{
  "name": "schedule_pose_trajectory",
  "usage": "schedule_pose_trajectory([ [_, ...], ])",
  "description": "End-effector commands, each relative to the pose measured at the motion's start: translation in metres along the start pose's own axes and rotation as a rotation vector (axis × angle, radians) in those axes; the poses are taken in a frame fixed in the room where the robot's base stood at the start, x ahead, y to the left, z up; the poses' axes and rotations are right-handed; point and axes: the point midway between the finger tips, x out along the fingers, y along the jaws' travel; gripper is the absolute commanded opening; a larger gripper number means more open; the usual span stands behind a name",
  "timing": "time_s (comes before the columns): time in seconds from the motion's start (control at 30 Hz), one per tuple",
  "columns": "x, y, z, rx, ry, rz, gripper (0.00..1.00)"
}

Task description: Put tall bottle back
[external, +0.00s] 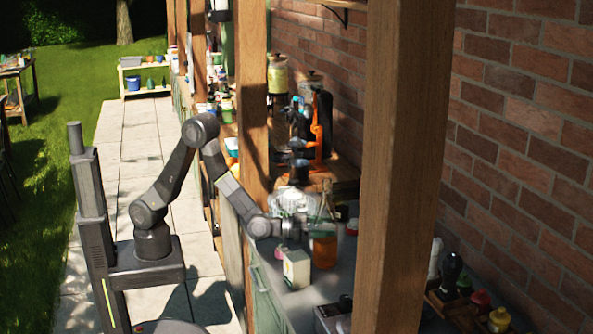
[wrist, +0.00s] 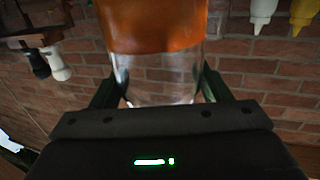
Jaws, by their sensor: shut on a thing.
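A tall clear bottle (external: 325,247) with orange liquid in its lower part stands upright over the grey counter in the external view. I cannot tell whether its base touches the counter. My gripper (external: 305,227) reaches it from the left and is shut on it. In the wrist view, which is upside down, the bottle (wrist: 155,30) fills the space between the two dark fingers of my gripper (wrist: 160,85). They hold it around the clear part above the liquid. The bottle's top is hidden behind my gripper there.
A white carton (external: 296,268) stands close beside the bottle on the counter (external: 347,277). A glass dome (external: 291,199) is behind my gripper. Squeeze bottles (external: 499,319) and a dark mill (external: 451,270) stand at right. A wooden post (external: 402,160) blocks part of the counter.

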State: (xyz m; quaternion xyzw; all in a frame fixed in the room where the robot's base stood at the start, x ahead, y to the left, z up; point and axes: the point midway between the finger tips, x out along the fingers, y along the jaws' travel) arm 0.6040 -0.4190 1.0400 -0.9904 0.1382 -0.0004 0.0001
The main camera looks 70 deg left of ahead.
Motion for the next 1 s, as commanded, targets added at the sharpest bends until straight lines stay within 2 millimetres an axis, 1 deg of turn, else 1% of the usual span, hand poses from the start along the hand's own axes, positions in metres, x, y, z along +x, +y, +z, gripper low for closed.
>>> schedule_pose_trajectory([
  [0.03, 0.0, 0.0, -0.004, -0.002, 0.007, -0.001, 0.15],
  [0.27, 0.0, 0.0, 0.0, -0.002, 0.006, -0.001, 0.15],
  [0.3, 0.0, 0.0, 0.001, -0.001, 0.001, 0.0, 0.74],
  [0.4, 0.0, 0.0, 0.001, -0.001, 0.001, 0.0, 0.92],
  [0.67, 0.0, 0.0, 0.0, -0.001, 0.001, 0.0, 0.92],
  [0.77, 0.0, 0.0, -0.003, -0.001, 0.001, 0.0, 0.92],
  [0.87, -0.012, 0.001, -0.001, -0.001, 0.002, 0.001, 0.92],
  [0.97, -0.031, 0.001, 0.0, -0.001, 0.001, 0.001, 0.92],
  [1.0, -0.041, 0.001, 0.001, -0.001, 0.001, 0.002, 0.92],
])
